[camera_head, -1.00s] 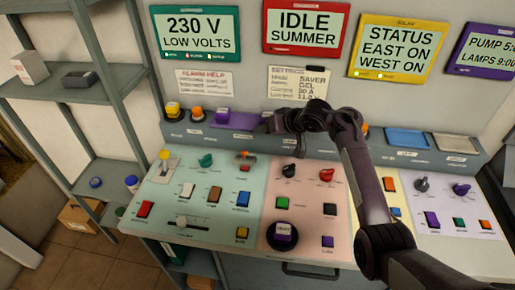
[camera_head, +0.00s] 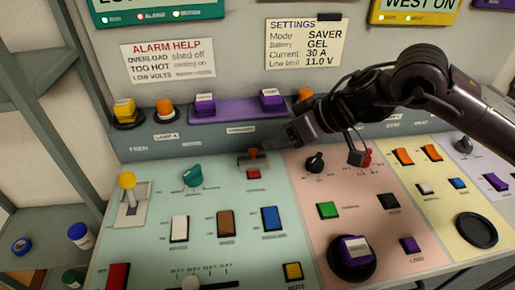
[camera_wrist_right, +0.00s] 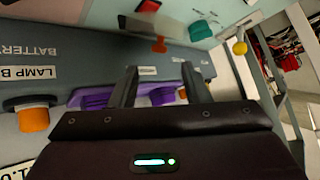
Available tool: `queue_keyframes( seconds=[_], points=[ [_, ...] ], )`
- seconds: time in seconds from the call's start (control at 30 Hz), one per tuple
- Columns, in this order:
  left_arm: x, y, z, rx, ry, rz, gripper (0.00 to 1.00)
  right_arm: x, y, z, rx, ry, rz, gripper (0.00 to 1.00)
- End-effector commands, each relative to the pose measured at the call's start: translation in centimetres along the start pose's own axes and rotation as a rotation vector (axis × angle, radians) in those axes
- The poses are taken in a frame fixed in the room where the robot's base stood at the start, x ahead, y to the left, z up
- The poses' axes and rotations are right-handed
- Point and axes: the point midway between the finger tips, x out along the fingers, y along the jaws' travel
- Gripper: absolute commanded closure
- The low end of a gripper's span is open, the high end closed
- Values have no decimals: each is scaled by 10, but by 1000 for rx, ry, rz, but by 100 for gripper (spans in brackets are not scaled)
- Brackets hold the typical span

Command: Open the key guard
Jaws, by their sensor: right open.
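A small grey fitting with an orange-red tab (camera_head: 253,154) stands upright on the mint panel, with a red piece just below it. It looks like the key guard, but I cannot make out whether its cover is up or down. In the right wrist view the orange tab (camera_wrist_right: 159,45) shows beyond the fingers. My right gripper (camera_head: 268,143) reaches in from the right, its tip close to the tab. In the wrist view its two fingers (camera_wrist_right: 160,82) are apart with nothing between them. Contact with the tab cannot be told. My left gripper is not in view.
A teal knob (camera_head: 192,175) and a yellow-topped lever (camera_head: 128,182) are left of the tab. White, brown and blue rockers (camera_head: 226,223) lie in front. A purple tray (camera_head: 237,110) with purple buttons is on the ledge behind. A black knob (camera_head: 314,162) is to the right.

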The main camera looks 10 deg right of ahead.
Motion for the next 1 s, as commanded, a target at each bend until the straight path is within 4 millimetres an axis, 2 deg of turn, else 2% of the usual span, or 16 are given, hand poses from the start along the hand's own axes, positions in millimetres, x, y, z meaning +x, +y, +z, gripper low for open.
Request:
queue_keyframes(
  seconds=[0.17,0.4,0.6,0.77,1.0],
  points=[
    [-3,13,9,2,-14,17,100,29,-1,-1,-1,-2,-1,57],
    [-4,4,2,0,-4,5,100,60,0,-1,-1,0,0,57],
    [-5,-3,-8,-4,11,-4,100,66,1,-1,-1,1,3,57],
    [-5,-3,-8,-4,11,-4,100,66,1,-1,-1,1,3,57],
    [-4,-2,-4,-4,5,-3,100,66,1,-1,-1,1,2,89]
  ],
)
